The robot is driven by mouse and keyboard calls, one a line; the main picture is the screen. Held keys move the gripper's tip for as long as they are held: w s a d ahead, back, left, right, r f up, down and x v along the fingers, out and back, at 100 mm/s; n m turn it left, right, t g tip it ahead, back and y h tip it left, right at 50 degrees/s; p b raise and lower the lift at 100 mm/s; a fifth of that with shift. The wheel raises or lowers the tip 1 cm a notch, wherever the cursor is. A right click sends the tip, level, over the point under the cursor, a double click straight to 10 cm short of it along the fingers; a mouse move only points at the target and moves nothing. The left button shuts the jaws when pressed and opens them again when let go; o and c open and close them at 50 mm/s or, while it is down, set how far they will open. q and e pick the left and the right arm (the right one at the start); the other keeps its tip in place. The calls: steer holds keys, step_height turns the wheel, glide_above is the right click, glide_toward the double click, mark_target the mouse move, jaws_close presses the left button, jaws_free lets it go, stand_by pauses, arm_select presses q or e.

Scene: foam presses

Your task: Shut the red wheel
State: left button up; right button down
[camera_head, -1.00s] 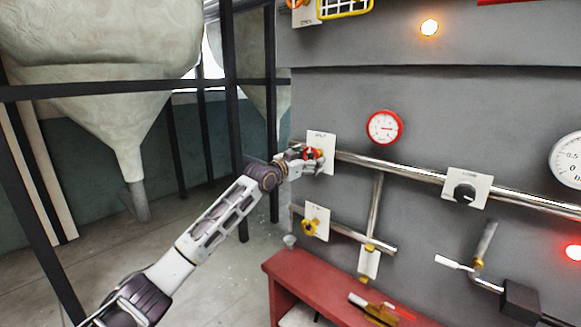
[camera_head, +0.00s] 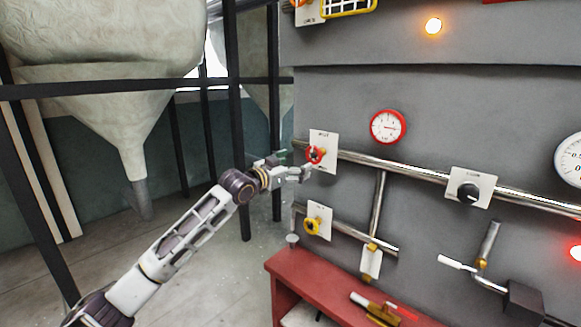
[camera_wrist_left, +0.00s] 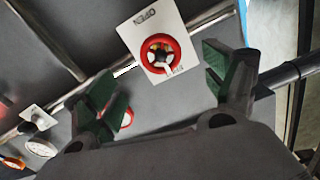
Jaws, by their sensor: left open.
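The red wheel (camera_head: 315,155) is on a white plate (camera_head: 323,140) on the grey wall panel, at the left end of a pipe. In the left wrist view the red wheel (camera_wrist_left: 160,54) has white spokes, and its plate (camera_wrist_left: 146,28) carries the word OPEN and a second label partly hidden by the wheel. My left gripper (camera_head: 303,173) is just left of and slightly below the wheel, apart from it. In the wrist view my left gripper (camera_wrist_left: 160,85) is open and empty, with green-padded fingers either side of the wheel's position. My right gripper is not in view.
A yellow wheel (camera_head: 312,226) sits on a plate below. A black knob (camera_head: 467,192) and a red-rimmed gauge (camera_head: 387,127) are to the right. A red bench (camera_head: 290,265) stands below the panel. Black frame posts (camera_head: 236,120) stand behind my left arm.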

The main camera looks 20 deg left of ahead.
arm_select(q)
steer(key=shift+v, duration=0.9)
